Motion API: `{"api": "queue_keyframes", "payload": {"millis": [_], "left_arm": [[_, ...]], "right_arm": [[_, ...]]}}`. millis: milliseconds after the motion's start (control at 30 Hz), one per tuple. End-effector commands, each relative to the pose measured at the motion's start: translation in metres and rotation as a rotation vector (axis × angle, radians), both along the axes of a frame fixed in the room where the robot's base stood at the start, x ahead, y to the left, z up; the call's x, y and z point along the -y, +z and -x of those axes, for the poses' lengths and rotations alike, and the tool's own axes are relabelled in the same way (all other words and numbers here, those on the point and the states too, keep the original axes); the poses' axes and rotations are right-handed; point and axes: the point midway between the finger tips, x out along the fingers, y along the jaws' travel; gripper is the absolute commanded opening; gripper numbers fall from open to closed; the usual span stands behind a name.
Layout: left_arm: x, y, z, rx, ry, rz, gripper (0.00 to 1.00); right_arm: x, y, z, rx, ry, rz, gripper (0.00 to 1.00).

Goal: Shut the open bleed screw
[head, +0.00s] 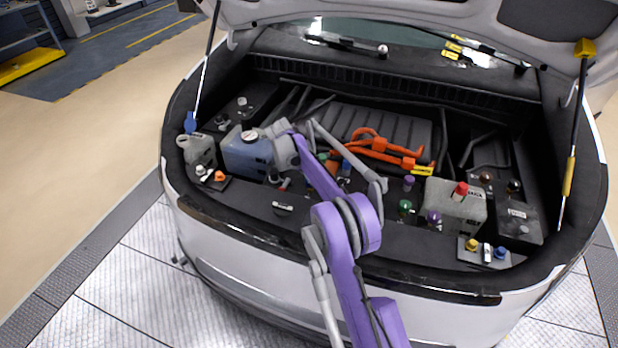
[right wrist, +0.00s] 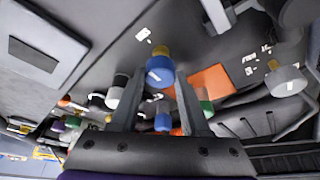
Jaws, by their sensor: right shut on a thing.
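My right arm, purple and grey, reaches into the engine bay in the head view. Its gripper (head: 272,138) is down beside the blue coolant tank (head: 246,155), and the fingertips are hard to make out there. In the right wrist view my right gripper (right wrist: 158,82) has a blue knob on a brass stem (right wrist: 160,72) between its fingertips and is shut on it. This looks like a bleed screw. How far it is turned cannot be told. In the head view this knob is hidden behind my arm. My left gripper is not in view.
A grey-capped knob (right wrist: 287,80) on a brass stem and an orange part (right wrist: 210,82) are close by. Orange cables (head: 385,152) lie behind my arm. A grey reservoir with a red cap (head: 455,205) stands right. The raised hood (head: 420,18) overhangs the bay.

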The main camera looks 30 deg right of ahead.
Motion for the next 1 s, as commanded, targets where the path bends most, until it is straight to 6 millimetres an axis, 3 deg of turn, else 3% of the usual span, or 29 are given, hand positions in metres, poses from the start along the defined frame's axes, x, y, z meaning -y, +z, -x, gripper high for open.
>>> {"api": "queue_keyframes", "payload": {"millis": [67, 100, 267, 667, 1000], "left_arm": [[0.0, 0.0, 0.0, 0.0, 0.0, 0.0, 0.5], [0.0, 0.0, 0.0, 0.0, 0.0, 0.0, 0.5], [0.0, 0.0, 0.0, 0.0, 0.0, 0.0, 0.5], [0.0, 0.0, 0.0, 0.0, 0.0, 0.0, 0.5], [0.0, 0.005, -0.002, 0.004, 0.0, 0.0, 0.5]], "right_arm": [[0.0, 0.0, 0.0, 0.001, -0.001, -0.001, 0.0], [0.0, 0.0, 0.0, 0.001, -0.001, -0.001, 0.48], [0.0, 0.0, 0.0, 0.001, -0.001, -0.001, 0.76], [-0.004, 0.008, 0.0, 0.001, 0.001, -0.001, 0.76], [-0.028, 0.069, -0.003, 0.002, 0.002, -0.001, 0.76]]}}
